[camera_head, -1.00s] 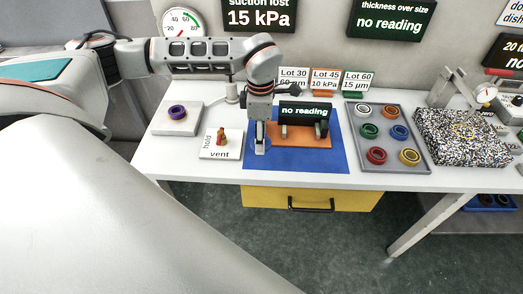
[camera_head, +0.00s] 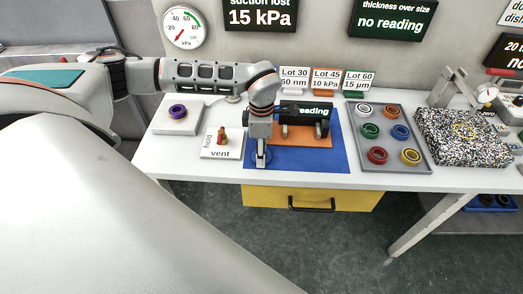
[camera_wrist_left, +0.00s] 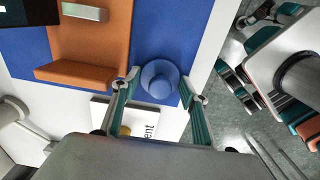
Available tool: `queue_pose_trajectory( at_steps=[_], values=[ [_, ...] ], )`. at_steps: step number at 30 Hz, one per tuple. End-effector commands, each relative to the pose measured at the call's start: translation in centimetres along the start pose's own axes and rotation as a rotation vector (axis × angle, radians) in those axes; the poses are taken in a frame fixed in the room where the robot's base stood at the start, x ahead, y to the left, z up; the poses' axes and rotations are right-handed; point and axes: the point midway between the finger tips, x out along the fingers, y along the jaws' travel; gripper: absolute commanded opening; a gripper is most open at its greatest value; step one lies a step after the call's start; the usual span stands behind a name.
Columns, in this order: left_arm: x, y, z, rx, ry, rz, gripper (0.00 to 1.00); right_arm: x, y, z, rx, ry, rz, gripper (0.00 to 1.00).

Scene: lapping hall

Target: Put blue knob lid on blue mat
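The blue mat (camera_head: 328,165) lies on the white table, and it also shows in the left wrist view (camera_wrist_left: 192,40). The blue knob lid (camera_wrist_left: 158,79) sits over the mat near its front left corner in the wrist view. It appears to rest on the mat, knob up. In the head view my gripper mostly hides it. My left gripper (camera_head: 261,163) points down at the mat's front left part. In the wrist view its fingers (camera_wrist_left: 163,88) are spread on either side of the lid, with a gap on each side. My right gripper is in neither view.
An orange stand with a black display (camera_head: 306,113) is on the mat behind my gripper. The hold/vent plate (camera_head: 222,144) is to the left. A grey tray (camera_head: 389,164) of coloured rings is to the right. The yellow drawer (camera_head: 335,199) is below the table edge.

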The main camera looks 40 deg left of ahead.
Motion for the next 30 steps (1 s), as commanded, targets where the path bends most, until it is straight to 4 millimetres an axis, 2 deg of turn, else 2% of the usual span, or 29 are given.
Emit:
queue_pose_trajectory(
  at_steps=[10,14,30],
  values=[
    [0.0,0.0,0.0,0.000,0.000,0.000,0.51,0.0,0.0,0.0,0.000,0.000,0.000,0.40],
    [-0.8,0.1,0.0,-0.001,-0.001,0.001,0.51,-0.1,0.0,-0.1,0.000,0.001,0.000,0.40],
    [-10.6,0.1,0.0,0.000,0.000,0.001,0.51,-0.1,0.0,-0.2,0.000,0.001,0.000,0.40]
  ],
)
